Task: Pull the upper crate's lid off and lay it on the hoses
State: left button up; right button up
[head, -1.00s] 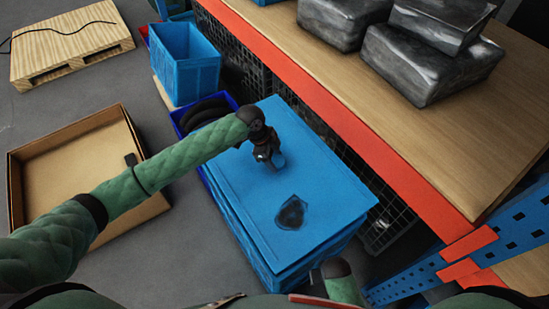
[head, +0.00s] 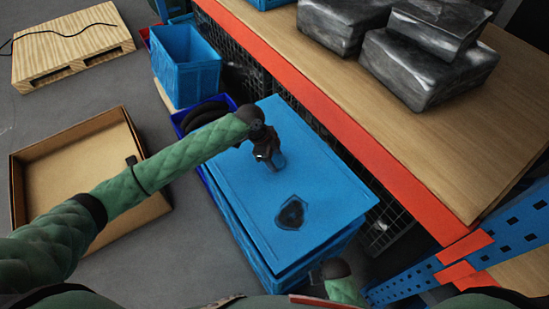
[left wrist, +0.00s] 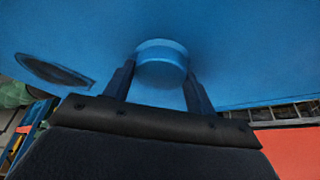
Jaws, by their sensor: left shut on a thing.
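The blue lid (head: 305,175) lies over the upper blue crate (head: 262,258) of a stack, with a dark shield-shaped mark near its near end. My left gripper (head: 271,163) is shut on the lid's round blue knob (left wrist: 161,62); the knob sits between both fingers in the left wrist view. A narrow dark gap shows under the lid's near edge; I cannot tell how far it is raised. The black hoses (head: 205,112) lie coiled in a dark blue bin (head: 232,101) just beyond the stack, partly hidden by my left forearm. My right gripper is out of view.
A rack shelf with an orange beam (head: 345,130) runs close along the stack's right side and bears wrapped grey bundles (head: 425,70). A tall open blue crate (head: 185,65) stands beyond the hoses. An open cardboard box (head: 85,180) and a pallet (head: 70,45) are at left.

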pick_arm(q)
jog(key=shift+r+p, duration=0.95)
jog(key=shift+r, duration=0.4)
